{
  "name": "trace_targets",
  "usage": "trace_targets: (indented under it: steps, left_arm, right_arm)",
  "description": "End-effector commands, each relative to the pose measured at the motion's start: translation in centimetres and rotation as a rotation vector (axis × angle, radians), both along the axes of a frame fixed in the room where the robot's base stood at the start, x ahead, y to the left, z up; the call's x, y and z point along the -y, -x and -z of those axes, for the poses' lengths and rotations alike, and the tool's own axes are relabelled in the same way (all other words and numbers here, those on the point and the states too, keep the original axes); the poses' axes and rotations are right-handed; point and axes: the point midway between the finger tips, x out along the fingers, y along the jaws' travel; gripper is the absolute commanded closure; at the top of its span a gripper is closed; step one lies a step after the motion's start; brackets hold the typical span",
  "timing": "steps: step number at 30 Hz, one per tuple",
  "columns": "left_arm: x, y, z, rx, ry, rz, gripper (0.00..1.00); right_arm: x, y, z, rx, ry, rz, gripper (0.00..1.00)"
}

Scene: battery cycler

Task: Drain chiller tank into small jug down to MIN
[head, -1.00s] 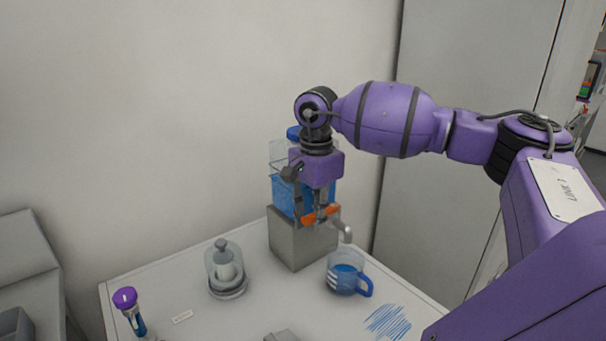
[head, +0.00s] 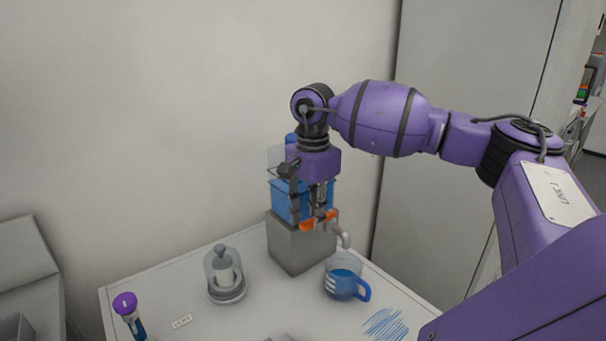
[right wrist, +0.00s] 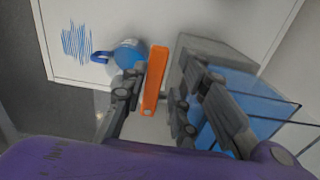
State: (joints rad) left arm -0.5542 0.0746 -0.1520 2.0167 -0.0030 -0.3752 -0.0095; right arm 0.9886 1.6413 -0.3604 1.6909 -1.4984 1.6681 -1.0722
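The chiller tank (head: 286,198) is a clear box with blue liquid, standing on a grey block (head: 290,245); my right gripper hides part of it. An orange tap lever (head: 318,222) and a grey spout (head: 345,237) are at its front. The small clear jug (head: 343,283) with a blue handle stands on the table below the spout and holds blue liquid. My right gripper (head: 318,210) points down at the lever. In the right wrist view its fingers (right wrist: 158,100) are apart, with the orange lever (right wrist: 154,80) between them. The MIN mark cannot be made out. My left gripper is out of view.
A clear domed vessel (head: 224,275) stands left of the tank on the white table (head: 260,315). A purple-capped tube (head: 127,308) is at the front left. Blue scribbled lines (head: 385,325) mark the table right of the jug. A wall is close behind.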

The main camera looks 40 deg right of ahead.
Motion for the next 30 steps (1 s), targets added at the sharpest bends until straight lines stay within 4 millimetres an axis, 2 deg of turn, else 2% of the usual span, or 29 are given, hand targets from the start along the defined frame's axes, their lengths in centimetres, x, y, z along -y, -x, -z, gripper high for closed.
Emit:
trace_targets:
  steps: [1,13,30]
  left_arm:
    - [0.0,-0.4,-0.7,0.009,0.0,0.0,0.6]
    - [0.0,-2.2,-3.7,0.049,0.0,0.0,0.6]
    - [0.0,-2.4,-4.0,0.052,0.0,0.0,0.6]
  right_arm:
    - [0.0,-0.1,-1.1,0.004,-0.001,0.0,0.73]
    - [0.0,-0.3,-5.7,0.004,-0.001,0.0,0.73]
    - [0.0,-0.3,-6.0,-0.001,0.0,0.0,0.73]
